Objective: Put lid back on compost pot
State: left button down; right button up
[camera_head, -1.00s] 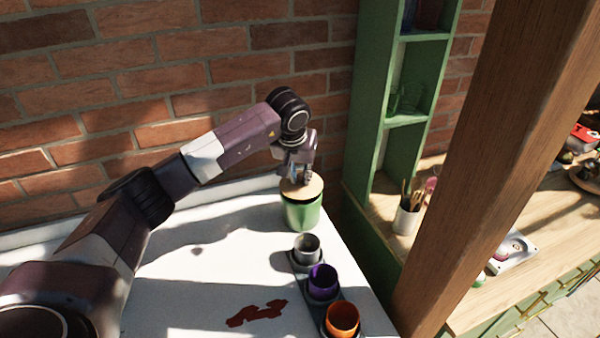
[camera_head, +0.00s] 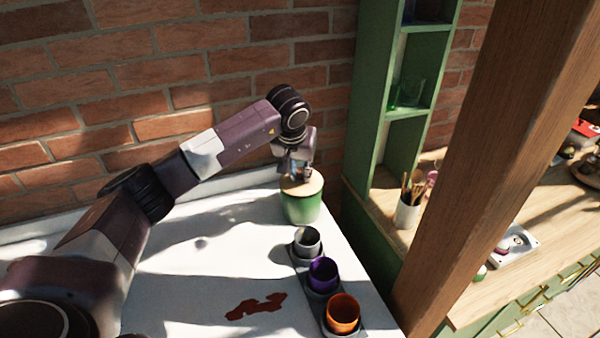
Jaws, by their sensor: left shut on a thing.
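The green compost pot (camera_head: 301,208) stands upright on the white table (camera_head: 215,255), near its back right corner by the brick wall. The round light-wood lid (camera_head: 306,187) sits on top of the pot and looks level, covering its mouth. My left gripper (camera_head: 297,174) points down at the middle of the lid and is shut on it, most likely by a knob that the fingers hide. I cannot tell whether the lid is fully seated on the rim. My right gripper is not in view.
Grey (camera_head: 306,241), purple (camera_head: 323,274) and orange (camera_head: 342,314) cups stand in a row in front of the pot. A dark red patch (camera_head: 256,306) lies on the table. A green shelf (camera_head: 376,120) and a thick wooden post (camera_head: 490,170) rise to the right. The table's middle is clear.

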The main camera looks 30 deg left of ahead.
pick_arm(q)
jog(key=shift+f, duration=0.35)
jog(key=c, duration=1.7)
grip_release()
jog(key=shift+r, duration=0.1)
jog(key=v, duration=1.1)
jog(key=shift+s+r, duration=0.25)
jog(key=shift+r, duration=0.1)
jog(key=shift+d, duration=0.1)
